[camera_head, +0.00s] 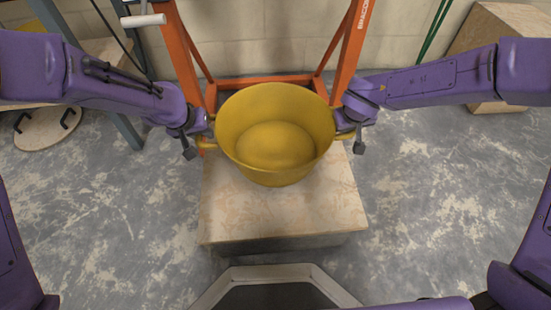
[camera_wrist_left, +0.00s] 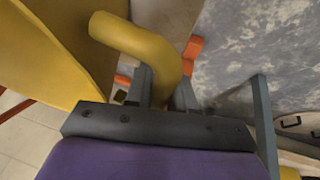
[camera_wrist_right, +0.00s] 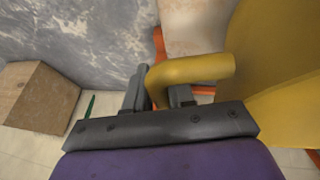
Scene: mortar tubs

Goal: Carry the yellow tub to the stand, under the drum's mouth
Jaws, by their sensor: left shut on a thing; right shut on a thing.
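The yellow tub (camera_head: 240,150) is upright and looks empty inside. It is over the rear part of a pale wooden-topped block, the likely stand (camera_head: 225,215); I cannot tell whether it touches the top. My left gripper (camera_head: 205,137) is shut on the tub's left handle, a bent yellow bar in the left wrist view (camera_wrist_left: 140,42). My right gripper (camera_head: 345,128) is shut on the right handle, which shows in the right wrist view (camera_wrist_right: 195,70). The drum and its mouth are not in view.
An orange frame (camera_head: 183,60) stands right behind the tub, its legs on both sides. A wooden box (camera_head: 495,35) is at the back right. A round board with black handles (camera_head: 48,125) lies at the left. The grey floor is clear at either side of the block.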

